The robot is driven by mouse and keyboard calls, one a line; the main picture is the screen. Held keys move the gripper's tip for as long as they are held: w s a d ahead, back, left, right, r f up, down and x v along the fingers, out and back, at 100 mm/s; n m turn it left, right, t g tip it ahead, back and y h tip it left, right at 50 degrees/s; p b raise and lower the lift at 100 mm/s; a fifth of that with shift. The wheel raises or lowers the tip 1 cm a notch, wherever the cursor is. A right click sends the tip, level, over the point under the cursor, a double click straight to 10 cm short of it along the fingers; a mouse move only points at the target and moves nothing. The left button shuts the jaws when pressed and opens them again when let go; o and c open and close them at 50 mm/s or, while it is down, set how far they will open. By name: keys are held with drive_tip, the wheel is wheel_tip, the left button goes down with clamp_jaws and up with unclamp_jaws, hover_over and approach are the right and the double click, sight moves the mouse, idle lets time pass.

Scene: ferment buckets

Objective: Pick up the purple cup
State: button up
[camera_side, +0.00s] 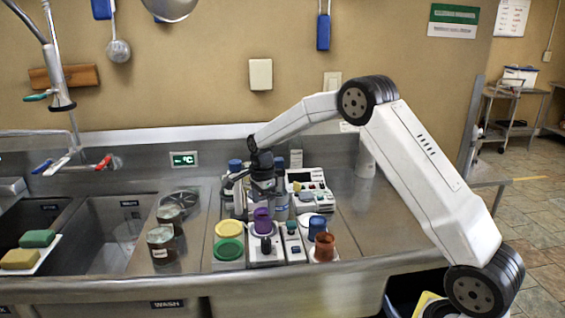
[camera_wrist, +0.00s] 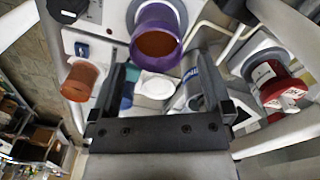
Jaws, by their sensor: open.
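The purple cup (camera_side: 262,221) stands upright on a white device in the middle of the counter. In the wrist view the purple cup (camera_wrist: 157,42) shows from above, with a brown inside, just beyond the fingertips. My gripper (camera_side: 262,183) is above and behind the cup in the side view. In the wrist view my gripper (camera_wrist: 167,85) has its two dark fingers apart, with a white round lid or dish and part of a grey cylinder seen between and behind them. Nothing is held.
A brown-orange cup (camera_side: 324,246) and a blue cup (camera_side: 317,228) stand right of the purple cup. Green (camera_side: 229,249) and yellow (camera_side: 229,228) lids lie to its left. Dark jars (camera_side: 161,244) stand further left, near the sink (camera_side: 95,238). Bare counter (camera_side: 375,235) lies to the right.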

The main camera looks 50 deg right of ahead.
sight(263, 221)
drive_tip(key=shift+s+f, duration=0.1)
drive_tip(key=shift+f, duration=2.5)
drive_tip(key=c, duration=1.2)
